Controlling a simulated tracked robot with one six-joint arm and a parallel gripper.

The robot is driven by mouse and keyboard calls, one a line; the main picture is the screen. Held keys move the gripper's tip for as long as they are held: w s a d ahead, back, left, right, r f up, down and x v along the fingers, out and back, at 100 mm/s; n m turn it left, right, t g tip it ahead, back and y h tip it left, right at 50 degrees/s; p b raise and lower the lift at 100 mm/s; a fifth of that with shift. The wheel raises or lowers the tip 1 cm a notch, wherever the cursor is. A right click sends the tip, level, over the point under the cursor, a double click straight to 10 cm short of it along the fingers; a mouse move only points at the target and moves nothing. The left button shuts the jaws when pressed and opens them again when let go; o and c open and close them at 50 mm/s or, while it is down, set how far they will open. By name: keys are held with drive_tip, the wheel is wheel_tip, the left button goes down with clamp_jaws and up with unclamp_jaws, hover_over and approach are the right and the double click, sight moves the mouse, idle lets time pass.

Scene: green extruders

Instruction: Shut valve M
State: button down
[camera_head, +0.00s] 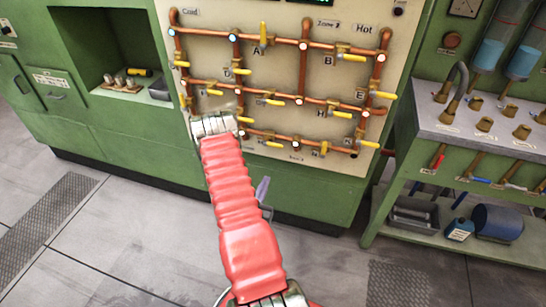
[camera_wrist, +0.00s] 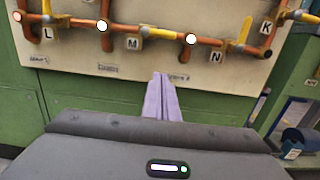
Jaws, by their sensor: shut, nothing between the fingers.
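Valve M has a yellow handle (camera_wrist: 149,31) on the lowest copper pipe, beside a tag marked M (camera_wrist: 132,43). The handle appears to lie roughly along the pipe in the wrist view. In the head view the same stretch of pipe shows right of my arm, but the tag is too small to read. My gripper's purple fingers (camera_wrist: 159,78) are together and empty. Their tips show below and slightly right of valve M, with a gap in the picture. In the head view the fingers (camera_head: 263,187) show below the board; the arm hides part of its lower left.
Valve L's tag (camera_wrist: 48,33) is to the left, and valve N's tag (camera_wrist: 216,57) to the right, its yellow handle upright. Valve K's tag (camera_wrist: 267,27) is farther right. A green workbench (camera_head: 470,135) stands at right. Open floor (camera_head: 110,220) lies at left.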

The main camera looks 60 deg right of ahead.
sight(274, 145)
idle(0.3)
drive_tip(key=w+d+r, duration=0.1)
drive_tip(key=d+r, duration=0.3)
drive_tip(key=d, duration=0.6)
drive_tip(key=shift+w+d+r, duration=0.25)
drive_tip(key=shift+w+d, duration=0.05)
drive_tip(key=shift+w, duration=0.15)
idle(0.6)
drive_tip(key=shift+s+r+n, duration=0.1)
drive_tip(key=shift+s+n, duration=0.1)
drive_tip(key=shift+n, duration=0.1)
